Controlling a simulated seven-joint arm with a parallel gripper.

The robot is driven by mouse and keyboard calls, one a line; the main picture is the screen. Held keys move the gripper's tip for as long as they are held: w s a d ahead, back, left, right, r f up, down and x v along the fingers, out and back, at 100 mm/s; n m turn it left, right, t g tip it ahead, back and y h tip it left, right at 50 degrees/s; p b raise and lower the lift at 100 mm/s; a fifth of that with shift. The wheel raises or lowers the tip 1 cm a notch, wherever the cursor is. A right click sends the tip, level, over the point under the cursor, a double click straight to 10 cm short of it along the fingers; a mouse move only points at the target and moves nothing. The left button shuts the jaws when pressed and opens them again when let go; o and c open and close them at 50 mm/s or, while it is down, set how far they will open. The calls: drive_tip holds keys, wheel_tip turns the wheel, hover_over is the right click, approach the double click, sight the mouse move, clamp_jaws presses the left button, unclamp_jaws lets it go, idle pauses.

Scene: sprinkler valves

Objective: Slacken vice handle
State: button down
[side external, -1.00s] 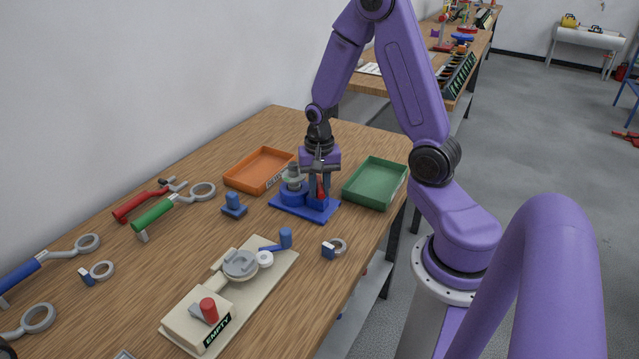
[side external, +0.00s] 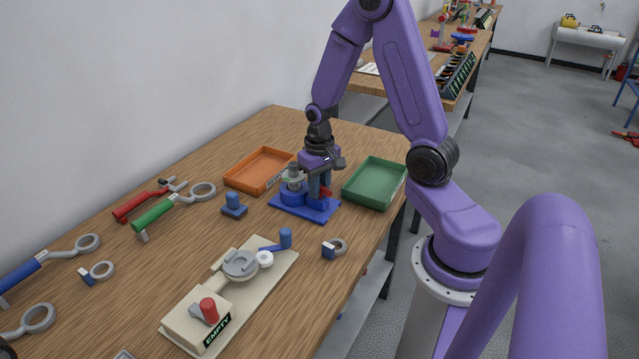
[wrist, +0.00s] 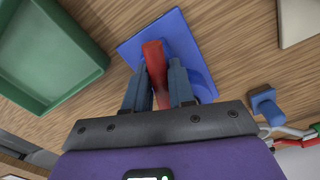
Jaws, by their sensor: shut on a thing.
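The blue vice (side external: 293,196) stands on its blue base plate (side external: 315,214) between the orange and green trays. A grey cylindrical part sits upright in it at the left. The red vice handle (side external: 325,192) is at its right side. In the wrist view the red handle (wrist: 154,58) lies between my fingers. My gripper (side external: 321,188) points down over the vice and is shut on the red handle; it also shows in the wrist view (wrist: 158,85). The rest of the vice is mostly hidden by my gripper in the wrist view.
A green tray (side external: 348,196) stands close at the right and an orange tray (side external: 230,180) at the left. A blue peg block (side external: 234,208) is near the vice. A beige fixture marked EMPTY (side external: 285,266) lies in front. Wrenches (side external: 155,214) lie at the left.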

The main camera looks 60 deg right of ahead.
drive_tip(key=shift+n, duration=0.3)
drive_tip(key=n, duration=0.3)
drive_tip(key=c, duration=0.9)
unclamp_jaws()
drive_tip(key=shift+o, duration=0.2)
drive_tip(key=shift+r, duration=3)
drive_tip(key=s+a+r+n, duration=0.2)
drive_tip(key=s+a+n, duration=0.1)
drive_tip(key=a, duration=0.3)
drive_tip(key=s+a+r+n, duration=0.2)
drive_tip(key=s+a+n, duration=0.1)
drive_tip(key=a, duration=0.3)
drive_tip(key=s+a+r+n, duration=0.1)
drive_tip(key=s+a+n, duration=0.2)
drive_tip(key=s, duration=0.3)
drive_tip(key=s+a+r+n, duration=0.2)
drive_tip(key=s+a+n, duration=0.1)
drive_tip(key=s, duration=0.4)
drive_tip(key=shift+a+n, duration=0.15)
drive_tip(key=shift+n, duration=0.55)
